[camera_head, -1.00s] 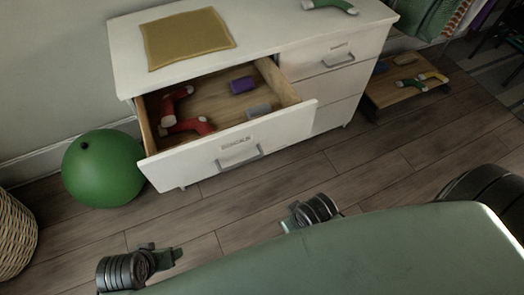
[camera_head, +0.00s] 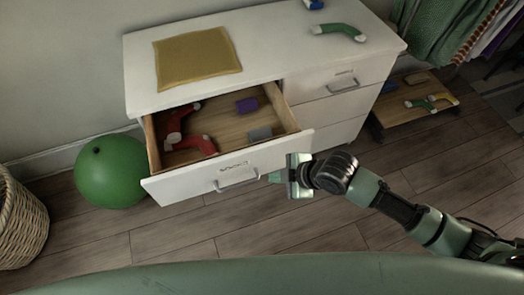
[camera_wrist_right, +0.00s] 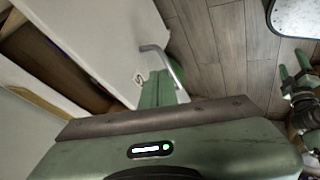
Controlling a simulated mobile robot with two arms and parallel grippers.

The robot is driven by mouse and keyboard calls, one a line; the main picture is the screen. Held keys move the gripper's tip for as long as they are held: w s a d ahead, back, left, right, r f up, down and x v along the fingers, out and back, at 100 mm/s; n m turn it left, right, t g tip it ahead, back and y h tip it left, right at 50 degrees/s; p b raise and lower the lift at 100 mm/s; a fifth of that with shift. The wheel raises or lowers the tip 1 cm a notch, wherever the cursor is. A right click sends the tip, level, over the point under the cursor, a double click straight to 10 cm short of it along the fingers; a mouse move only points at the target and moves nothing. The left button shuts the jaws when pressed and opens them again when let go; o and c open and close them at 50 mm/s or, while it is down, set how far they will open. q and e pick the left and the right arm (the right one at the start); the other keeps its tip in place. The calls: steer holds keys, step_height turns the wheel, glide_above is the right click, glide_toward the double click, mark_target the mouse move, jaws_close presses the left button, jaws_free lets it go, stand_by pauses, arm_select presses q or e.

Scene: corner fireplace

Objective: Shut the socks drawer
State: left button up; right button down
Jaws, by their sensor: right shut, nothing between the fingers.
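Red socks (camera_head: 192,143) and small purple and grey blocks lie inside. My right gripper (camera_head: 274,177) is shut and empty at the drawer front, just right of the handle. In the wrist view its green fingertips (camera_wrist_right: 158,86) are close to the handle; contact is unclear.
A green ball (camera_head: 111,171) stands left of the drawer, beside a wicker basket (camera_head: 20,222). A yellow cloth (camera_head: 196,57) and a green sock (camera_head: 338,30) lie on the dresser top. A low wooden stand (camera_head: 388,112) is at right. The floor in front is clear.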

step_height(320, 180, up, 2)
steer(key=n, duration=0.1)
glide_toward(247, 168)
steer(key=f, duration=0.1)
steer(key=s+a+f, duration=0.1)
steer(key=s+f, duration=0.1)
steer(key=f, duration=0.1)
steer(key=shift+a+p, duration=0.2)
steer(key=shift+p, duration=0.1)
steer(key=shift+w+a+r+p, duration=0.15)
steer(key=shift+w+a, duration=0.1)
steer(key=shift+w, duration=0.7)
steer(key=shift+w+a+f+p, duration=0.1)
steer(key=shift+w+a+p, duration=0.1)
steer(key=shift+w, duration=0.7)
arm_select(q)
steer(key=shift+s+a+r, duration=0.1)
steer(key=shift+s+r, duration=0.6)
steer(key=shift+r, duration=0.1)
steer(key=shift+f, duration=0.15)
arm_select(e)
steer(key=shift+w, duration=0.15)
